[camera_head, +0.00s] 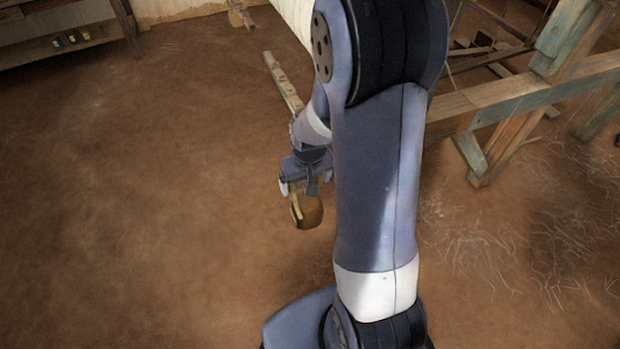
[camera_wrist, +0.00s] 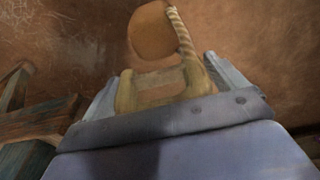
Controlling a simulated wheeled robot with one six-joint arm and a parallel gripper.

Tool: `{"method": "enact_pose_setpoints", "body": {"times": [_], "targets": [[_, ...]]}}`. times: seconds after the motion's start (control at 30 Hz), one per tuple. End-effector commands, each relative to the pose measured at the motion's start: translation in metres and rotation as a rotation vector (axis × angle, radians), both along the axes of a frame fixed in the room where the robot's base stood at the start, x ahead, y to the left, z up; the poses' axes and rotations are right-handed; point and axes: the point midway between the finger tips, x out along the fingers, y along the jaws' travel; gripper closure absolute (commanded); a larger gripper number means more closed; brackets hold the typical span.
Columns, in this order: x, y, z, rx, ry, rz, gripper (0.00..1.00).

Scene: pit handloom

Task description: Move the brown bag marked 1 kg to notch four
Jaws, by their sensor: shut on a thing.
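My gripper (camera_head: 299,188) is shut on a brown bag (camera_head: 310,211) and holds it below the wrist, left of my upper arm link. In the wrist view the bag (camera_wrist: 165,32) hangs beyond the fingers (camera_wrist: 165,88), and a twisted pale rope (camera_wrist: 180,34) runs along its side. No 1 kg mark can be read on it. A pale wooden bar (camera_head: 283,82) with small dark marks along it lies behind and above the gripper, apart from the bag. I cannot tell which mark is notch four, and the bar's near end is hidden by my arm.
The wooden loom frame (camera_head: 545,92) stands at the right, with loose threads (camera_head: 480,245) on the ground nearby. A white roll (camera_head: 296,18) shows at the top. A low shelf (camera_head: 65,43) with small coloured items is at the upper left. Bare earth floor (camera_head: 130,200) is clear on the left.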

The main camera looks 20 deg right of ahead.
Motion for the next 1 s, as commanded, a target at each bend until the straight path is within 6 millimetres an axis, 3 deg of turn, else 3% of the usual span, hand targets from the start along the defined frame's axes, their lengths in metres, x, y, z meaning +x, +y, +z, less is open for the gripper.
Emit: {"method": "enact_pose_setpoints", "body": {"times": [1.0], "targets": [[0.001, 0.074, 0.01, 0.001, -0.004, 0.002, 0.79]]}}
